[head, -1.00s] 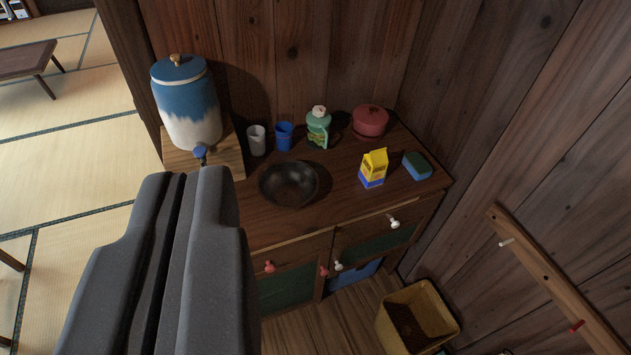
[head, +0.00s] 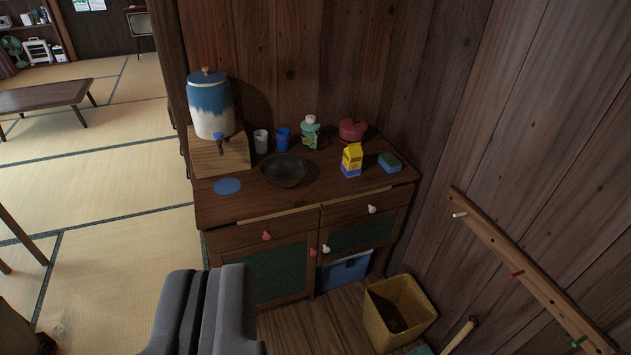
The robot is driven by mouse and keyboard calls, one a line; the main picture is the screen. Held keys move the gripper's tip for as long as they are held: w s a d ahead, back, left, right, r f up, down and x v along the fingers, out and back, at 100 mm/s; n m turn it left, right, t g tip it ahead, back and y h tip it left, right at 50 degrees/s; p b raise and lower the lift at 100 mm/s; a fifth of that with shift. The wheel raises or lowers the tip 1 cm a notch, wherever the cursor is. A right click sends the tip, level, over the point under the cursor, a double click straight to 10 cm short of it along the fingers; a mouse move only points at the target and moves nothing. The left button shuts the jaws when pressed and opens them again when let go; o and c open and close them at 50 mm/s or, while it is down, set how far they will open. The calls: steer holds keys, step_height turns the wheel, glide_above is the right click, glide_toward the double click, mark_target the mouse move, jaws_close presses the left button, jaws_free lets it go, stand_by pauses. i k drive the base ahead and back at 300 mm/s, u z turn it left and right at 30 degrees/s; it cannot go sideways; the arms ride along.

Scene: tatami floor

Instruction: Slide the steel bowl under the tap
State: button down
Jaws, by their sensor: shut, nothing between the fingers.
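The dark steel bowl (head: 285,171) sits on the wooden cabinet top, right of the dispenser. The blue and white dispenser (head: 211,108) stands on a wooden block at the cabinet's left end. Its blue tap (head: 220,141) points forward over the front of the block. A flat blue disc (head: 227,186) lies on the cabinet top below the tap, left of the bowl and apart from it. My gripper (head: 232,275) is shut and empty, low in the picture in front of the cabinet, clear of the bowl.
Behind the bowl stand a grey cup (head: 261,142), a blue cup (head: 283,139) and a green container (head: 310,134). A red pot (head: 352,130), a yellow carton (head: 351,160) and a sponge (head: 389,162) are to its right. A yellow bin (head: 400,310) stands on the floor at right.

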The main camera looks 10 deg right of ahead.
mark_target(283, 170)
steer(key=z, duration=0.5)
steer(key=i, duration=1.7)
steer(key=u, duration=0.7)
steer(key=i, duration=0.95)
steer(key=u, duration=0.6)
